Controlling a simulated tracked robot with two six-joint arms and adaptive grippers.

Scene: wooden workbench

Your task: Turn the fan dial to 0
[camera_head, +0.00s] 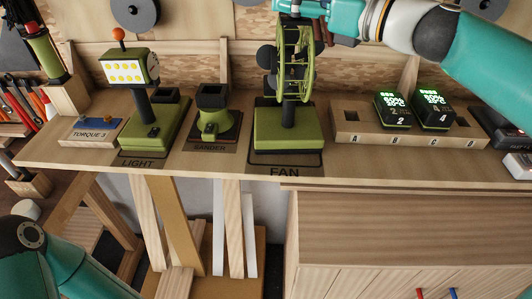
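The green fan (306,62) stands on its green box-shaped base (276,132) on the bench, above the FAN label (285,172). Its round cage is seen nearly edge-on, with dark round parts on its left side. I cannot make out the dial or its numbers. My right arm comes in from the upper right. My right gripper (312,14) is at the top edge of the picture, at the fan's top, partly cut off; I cannot tell whether it touches the fan or how its fingers are set. My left arm shows at the lower left, but its gripper is out of view.
Left of the fan are the sander holder (213,122) and a green work light (133,72). Right of it, a wooden charger block (345,125) holds two lit battery packs (392,108). Wooden legs and a cabinet (400,235) are below the bench edge.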

